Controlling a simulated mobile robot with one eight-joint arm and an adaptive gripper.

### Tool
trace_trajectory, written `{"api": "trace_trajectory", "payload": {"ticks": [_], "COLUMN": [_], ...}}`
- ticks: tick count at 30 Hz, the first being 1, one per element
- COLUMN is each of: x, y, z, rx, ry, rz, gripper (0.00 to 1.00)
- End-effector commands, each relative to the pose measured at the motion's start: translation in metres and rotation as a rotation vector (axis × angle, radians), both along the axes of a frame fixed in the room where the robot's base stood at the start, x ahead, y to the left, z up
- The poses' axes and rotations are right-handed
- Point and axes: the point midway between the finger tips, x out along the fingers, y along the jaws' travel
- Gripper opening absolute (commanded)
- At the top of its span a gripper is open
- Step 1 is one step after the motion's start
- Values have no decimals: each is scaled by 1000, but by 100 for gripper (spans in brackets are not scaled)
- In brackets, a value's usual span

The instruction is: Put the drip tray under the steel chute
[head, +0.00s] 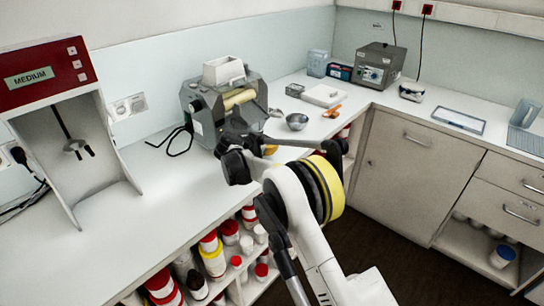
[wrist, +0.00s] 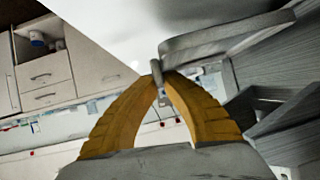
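In the wrist view my gripper (wrist: 162,77) has its two yellow fingers drawn together at the tips. A thin edge of a grey metal piece (wrist: 215,40), which looks like the drip tray, sits between the tips and stretches right, close to the camera. The grey mill (head: 203,113), with pale yellow rollers and a white hopper, stands on the left counter in the head view. My arm's end is just in front of it and hides much of its lower front.
A white stand with a red MEDIUM panel (head: 45,75) is at the left. A steel bowl (head: 297,121), a white block (head: 325,95) and a grey box device (head: 380,65) lie beyond the mill. A blue-edged flat tray (head: 458,121) is on the right counter.

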Motion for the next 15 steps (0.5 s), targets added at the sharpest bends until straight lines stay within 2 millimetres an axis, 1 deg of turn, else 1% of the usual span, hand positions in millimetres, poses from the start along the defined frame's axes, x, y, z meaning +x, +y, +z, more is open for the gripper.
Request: {"api": "trace_trajectory", "payload": {"ticks": [2,6,8,15], "x": [0,0,0,0], "y": [0,0,0,-1], "z": [-7,-31,-38,-38], "rx": [0,-1,-1,-1], "ry": [0,-1,-1,-1], "rz": [-1,0,0,0], "gripper": [0,0,0,0]}}
